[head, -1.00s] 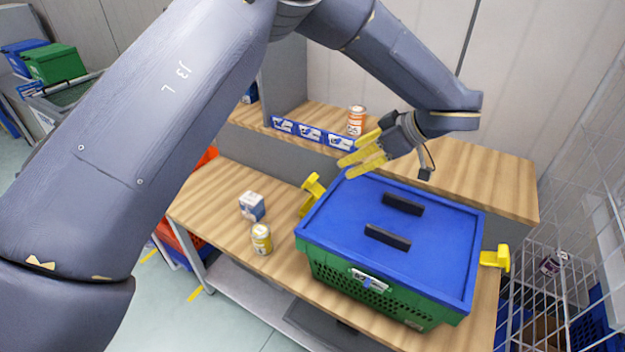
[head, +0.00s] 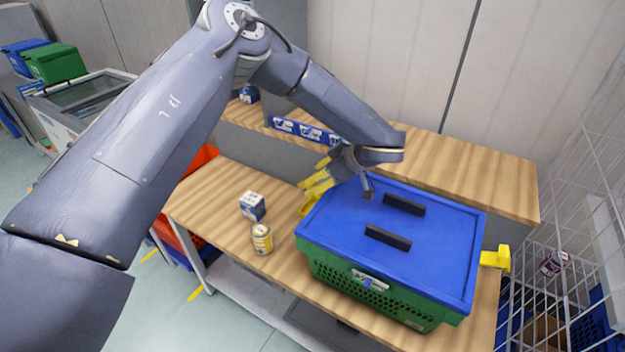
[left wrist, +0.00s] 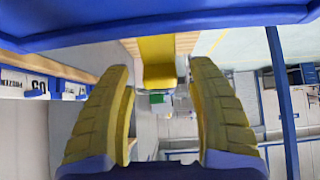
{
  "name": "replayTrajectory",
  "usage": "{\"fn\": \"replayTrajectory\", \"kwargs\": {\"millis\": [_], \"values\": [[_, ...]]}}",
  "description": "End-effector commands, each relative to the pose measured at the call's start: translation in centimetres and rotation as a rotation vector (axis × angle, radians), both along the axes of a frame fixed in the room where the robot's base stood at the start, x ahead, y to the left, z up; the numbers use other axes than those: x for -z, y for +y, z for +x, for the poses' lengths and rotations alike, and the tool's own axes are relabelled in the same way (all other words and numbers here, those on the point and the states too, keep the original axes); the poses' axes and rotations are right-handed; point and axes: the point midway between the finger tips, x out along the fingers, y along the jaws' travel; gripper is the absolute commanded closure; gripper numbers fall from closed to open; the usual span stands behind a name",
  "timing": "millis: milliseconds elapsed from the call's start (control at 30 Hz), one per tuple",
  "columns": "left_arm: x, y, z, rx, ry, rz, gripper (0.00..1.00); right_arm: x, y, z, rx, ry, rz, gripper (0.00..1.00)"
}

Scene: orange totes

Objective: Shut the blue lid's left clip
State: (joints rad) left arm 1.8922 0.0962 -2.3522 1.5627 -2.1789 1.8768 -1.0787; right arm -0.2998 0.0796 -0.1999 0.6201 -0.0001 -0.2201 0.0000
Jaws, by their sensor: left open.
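The blue lid (head: 345,215) sits on a green crate (head: 325,268) on the wooden table in the head view. Its yellow left clip (head: 308,207) sticks out at the lid's left edge, partly hidden by my left gripper (head: 312,184). The left gripper is open with yellow fingers, right at this clip. In the left wrist view, the clip (left wrist: 157,62) shows ahead between the spread fingers of my left gripper (left wrist: 160,100), below the blue lid's edge (left wrist: 160,22). I cannot tell whether they touch. My right gripper is not in view.
A yellow right clip (head: 497,258) sticks out from the lid's right side. A small carton (head: 252,206) and a yellow can (head: 262,239) stand left of the crate. A raised wooden shelf (head: 470,165) runs behind it; a wire rack (head: 560,240) stands at right.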

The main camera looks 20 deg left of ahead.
Motion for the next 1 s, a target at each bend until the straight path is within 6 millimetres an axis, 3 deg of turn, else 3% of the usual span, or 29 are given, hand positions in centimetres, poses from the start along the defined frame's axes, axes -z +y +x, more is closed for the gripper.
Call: {"fn": "replayTrajectory", "kwargs": {"millis": [567,1000], "values": [[0.96,0.92,0.24,0.000,0.000,0.001,0.40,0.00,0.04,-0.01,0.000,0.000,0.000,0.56],[0.95,0.91,0.22,0.000,0.000,0.001,0.91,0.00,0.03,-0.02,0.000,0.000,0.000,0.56]]}}
